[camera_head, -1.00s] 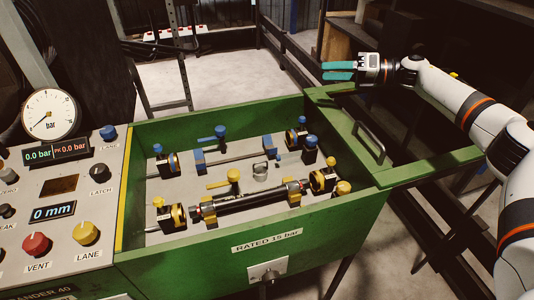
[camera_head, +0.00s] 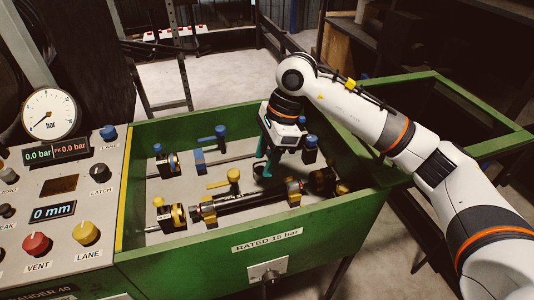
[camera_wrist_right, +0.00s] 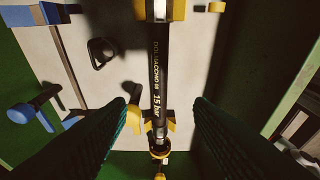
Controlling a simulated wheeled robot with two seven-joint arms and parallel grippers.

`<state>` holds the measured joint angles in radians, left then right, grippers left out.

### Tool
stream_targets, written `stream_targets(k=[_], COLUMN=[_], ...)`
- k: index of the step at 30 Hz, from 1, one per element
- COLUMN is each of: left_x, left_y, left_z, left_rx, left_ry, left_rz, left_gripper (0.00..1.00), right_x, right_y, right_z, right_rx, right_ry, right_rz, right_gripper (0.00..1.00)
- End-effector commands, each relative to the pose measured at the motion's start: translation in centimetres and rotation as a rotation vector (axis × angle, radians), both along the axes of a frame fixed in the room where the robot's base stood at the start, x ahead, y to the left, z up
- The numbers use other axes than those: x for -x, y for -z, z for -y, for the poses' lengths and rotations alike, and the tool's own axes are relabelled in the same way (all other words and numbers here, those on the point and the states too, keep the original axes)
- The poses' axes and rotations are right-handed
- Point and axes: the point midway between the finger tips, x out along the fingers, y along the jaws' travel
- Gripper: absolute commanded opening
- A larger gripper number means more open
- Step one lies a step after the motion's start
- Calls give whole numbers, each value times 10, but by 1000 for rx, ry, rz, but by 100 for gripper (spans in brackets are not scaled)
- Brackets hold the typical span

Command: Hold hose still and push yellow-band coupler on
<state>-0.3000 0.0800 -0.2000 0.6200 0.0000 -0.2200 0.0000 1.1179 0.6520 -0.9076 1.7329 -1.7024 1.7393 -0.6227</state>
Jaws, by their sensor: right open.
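The black hose (camera_head: 240,201) lies along the near side of the green box, between yellow fittings. In the right wrist view the hose (camera_wrist_right: 158,85), marked 15 bar, runs upright. A yellow clamp block (camera_wrist_right: 171,122) sits around its lower part. Below it is a dark fitting with a yellow band (camera_wrist_right: 160,155), apparently the coupler; whether it touches the hose end is unclear. My right gripper (camera_head: 266,166) points down into the box above the hose's right part. Its open teal fingers (camera_wrist_right: 163,115) stand on either side of the hose line, with nothing gripped. My left gripper is out of view.
The green box wall (camera_head: 240,243) surrounds the fixtures. A blue-marked row (camera_head: 198,162) lies behind the hose, and a yellow lever (camera_head: 233,177) stands close behind it. A gauge and knob panel (camera_head: 75,220) is at left. The lower left floor of the box is partly clear.

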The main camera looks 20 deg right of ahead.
Motion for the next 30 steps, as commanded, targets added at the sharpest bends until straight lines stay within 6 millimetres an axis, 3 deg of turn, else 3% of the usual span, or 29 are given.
stream_targets(k=[18, 30], left_x=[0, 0], left_y=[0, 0], left_z=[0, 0], left_rx=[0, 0], left_ry=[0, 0], left_rz=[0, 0], left_gripper=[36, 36], right_x=[1, 0], right_y=[97, 110], right_z=[-31, -34], right_rx=[-3, -2], right_ry=[-1, 0], right_rz=[-3, 0], right_gripper=[47, 47])
